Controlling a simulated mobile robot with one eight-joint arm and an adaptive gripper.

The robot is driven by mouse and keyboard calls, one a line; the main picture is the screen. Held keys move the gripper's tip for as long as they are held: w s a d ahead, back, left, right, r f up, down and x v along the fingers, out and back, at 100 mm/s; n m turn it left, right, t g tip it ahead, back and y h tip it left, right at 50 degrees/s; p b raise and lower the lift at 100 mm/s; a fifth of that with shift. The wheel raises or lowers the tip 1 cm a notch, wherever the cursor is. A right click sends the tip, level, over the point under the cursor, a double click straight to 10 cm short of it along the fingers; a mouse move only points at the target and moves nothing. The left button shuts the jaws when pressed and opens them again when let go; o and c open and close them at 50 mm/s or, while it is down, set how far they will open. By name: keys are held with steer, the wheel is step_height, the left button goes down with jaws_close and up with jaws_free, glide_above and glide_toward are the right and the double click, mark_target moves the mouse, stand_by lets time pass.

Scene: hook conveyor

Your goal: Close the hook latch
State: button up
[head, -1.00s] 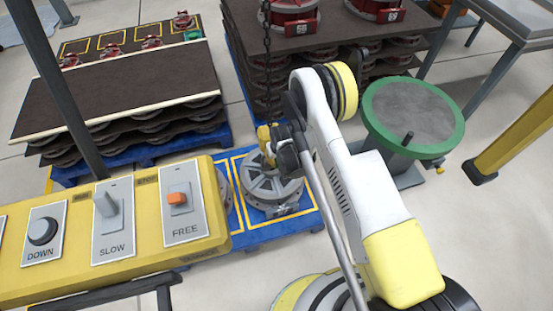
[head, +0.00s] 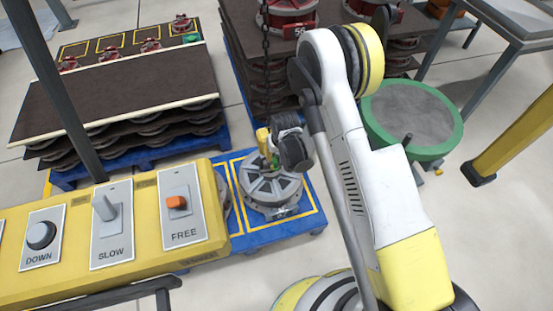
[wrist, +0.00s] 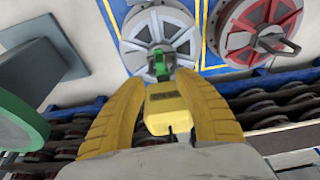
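The hook (wrist: 158,62) shows green in the wrist view, below a yellow hook block (wrist: 165,105). My gripper (wrist: 161,77) has its two yellow fingers spread on either side of the block and hook, with gaps visible. The hook's latch is too small to tell apart or judge. In the head view a small green part of the hook (head: 273,161) shows beside my dark wrist, just above a grey round casting (head: 270,187). A hanging chain (head: 265,60) runs down to this spot. My wrist hides most of the gripper there.
A yellow control panel (head: 205,245) with DOWN, SLOW and FREE switches stands at front left. The grey casting sits on a blue pallet (head: 310,222). A red casting (wrist: 262,25) lies beside it in the wrist view. A green-rimmed round table (head: 455,140) stands right. Stacked pallets fill the back.

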mark_target(275, 161)
steer(key=shift+v, duration=1.25)
steer(key=w+f+g, duration=0.1)
steer(key=f, duration=0.3)
steer(key=w+f+g, duration=0.1)
steer(key=f, duration=0.3)
steer(key=w+a+f+g, duration=0.1)
steer(key=f, duration=0.2)
steer(key=shift+w+f+h, duration=0.2)
steer(key=shift+f+h, duration=0.2)
jaws_close()
